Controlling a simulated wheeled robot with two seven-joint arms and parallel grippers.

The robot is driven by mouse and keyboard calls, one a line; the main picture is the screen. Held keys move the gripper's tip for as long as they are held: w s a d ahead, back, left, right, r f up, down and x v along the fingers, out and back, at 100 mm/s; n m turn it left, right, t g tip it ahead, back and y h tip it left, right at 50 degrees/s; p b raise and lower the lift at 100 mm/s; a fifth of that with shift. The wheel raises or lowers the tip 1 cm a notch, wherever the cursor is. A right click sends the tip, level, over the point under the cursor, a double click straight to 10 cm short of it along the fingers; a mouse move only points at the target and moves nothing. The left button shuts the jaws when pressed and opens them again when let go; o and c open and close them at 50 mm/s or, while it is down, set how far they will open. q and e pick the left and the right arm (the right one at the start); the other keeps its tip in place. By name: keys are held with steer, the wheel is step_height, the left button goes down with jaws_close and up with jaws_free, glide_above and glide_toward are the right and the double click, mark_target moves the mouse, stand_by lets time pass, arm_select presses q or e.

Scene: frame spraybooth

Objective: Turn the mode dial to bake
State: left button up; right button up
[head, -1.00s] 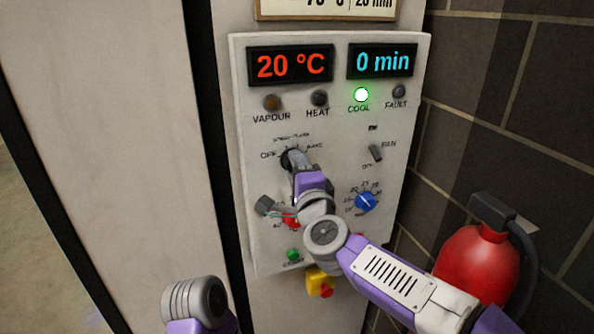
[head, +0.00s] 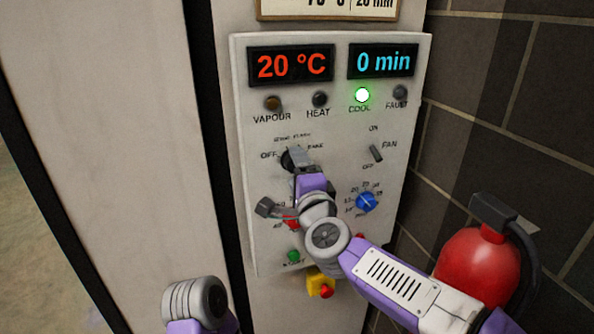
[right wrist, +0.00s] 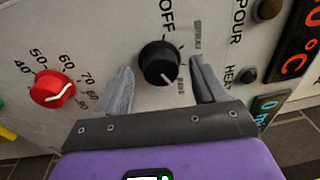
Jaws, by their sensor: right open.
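The mode dial is a round black knob on the pale control panel. It shows whole in the right wrist view (right wrist: 158,60) and partly behind my gripper in the head view (head: 287,160). Its white pointer line points to the small BAKE label (right wrist: 181,87), away from OFF. My right gripper (right wrist: 162,64) is open, with one grey finger on each side of the dial. Gaps show between the fingers and the knob, so it is not clamped. In the head view the right gripper (head: 298,163) covers part of the dial. My left gripper is not in view.
A red knob (right wrist: 53,89) and a blue knob (head: 366,202) sit lower on the panel. The FAN switch (head: 376,153) is to the dial's right. The green COOL lamp (head: 362,95) is lit. A red extinguisher (head: 478,268) stands at the right by the brick wall.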

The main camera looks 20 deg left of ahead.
steer(key=v, duration=0.7)
steer(key=shift+b, duration=0.3)
steer(key=w+d+f+n+g+h, duration=0.2)
steer(key=w+d+f, duration=0.1)
steer(key=f, duration=0.8)
steer(key=w+d+f+n+g+h, duration=0.1)
steer(key=w+d+f+g, duration=0.15)
steer(key=f, duration=0.95)
steer(key=s+d+f+n+g+h, duration=0.1)
steer(key=d+f, duration=0.2)
steer(key=f, duration=0.6)
steer(key=s+d+f+n+g+h, duration=0.1)
steer(key=d+f+g, duration=0.15)
steer(key=f, duration=0.65)
steer(key=s+d+f+n+g, duration=0.1)
steer(key=s+d+f+g, duration=0.1)
steer(key=s+d+f, duration=0.4)
steer(key=s+d+f+n+g, duration=0.15)
steer(key=s+f, duration=0.25)
steer(key=f, duration=0.4)
steer(key=s+d+f+n+g, duration=0.1)
steer(key=s+f+g, duration=0.1)
steer(key=s+f, duration=0.2)
steer(key=s+d+f+n+g+p, duration=0.1)
steer(key=s+f, duration=0.3)
steer(key=s, duration=0.7)
steer(key=shift+d+g, duration=0.55)
steer(key=shift+g, duration=0.1)
